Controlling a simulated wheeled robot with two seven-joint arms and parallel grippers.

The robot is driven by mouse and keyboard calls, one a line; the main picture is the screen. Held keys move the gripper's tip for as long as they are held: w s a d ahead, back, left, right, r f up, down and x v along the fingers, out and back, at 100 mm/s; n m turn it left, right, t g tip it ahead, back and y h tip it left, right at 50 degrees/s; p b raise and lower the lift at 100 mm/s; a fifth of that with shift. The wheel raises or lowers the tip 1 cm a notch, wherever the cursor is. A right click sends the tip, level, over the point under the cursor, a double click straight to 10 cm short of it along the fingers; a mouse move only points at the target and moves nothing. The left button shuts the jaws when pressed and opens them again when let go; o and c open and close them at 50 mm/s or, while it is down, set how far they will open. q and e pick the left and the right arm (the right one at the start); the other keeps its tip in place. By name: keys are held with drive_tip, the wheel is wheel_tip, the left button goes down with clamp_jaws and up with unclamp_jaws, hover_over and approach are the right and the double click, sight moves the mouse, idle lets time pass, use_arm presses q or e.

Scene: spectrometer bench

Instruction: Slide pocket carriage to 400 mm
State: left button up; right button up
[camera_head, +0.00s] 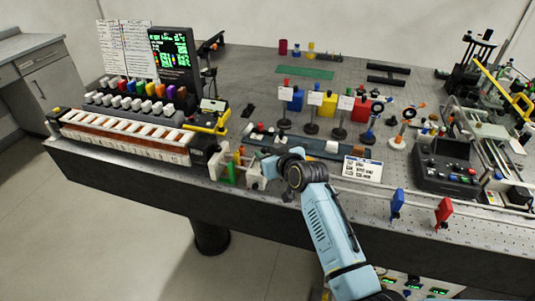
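A long rail (345,188) runs along the front edge of the bench, with a pale block-like carriage (254,180) near its left end. Small green, yellow and red parts stand beside the carriage; I cannot tell which part is the pocket. My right arm reaches up from the bottom, and my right gripper (268,168) is at the carriage's right side, very close to it. Its fingers are too small and partly hidden by the wrist, so contact and opening are unclear. A blue marker (397,203) and a red marker (443,212) stand farther right on the rail. My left gripper is out of view.
A white sign (362,169) stands behind the rail. A long white rack (125,137) and a display (173,55) are at the left. Several mounted optics and a dark control console (446,167) stand behind the rail. The front rail stretch between my wrist and the blue marker looks clear.

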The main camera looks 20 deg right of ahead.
drive_tip(key=shift+w+a+f, duration=0.1)
drive_tip(key=shift+w, duration=0.2)
drive_tip(key=shift+c, duration=0.3)
clamp_jaws()
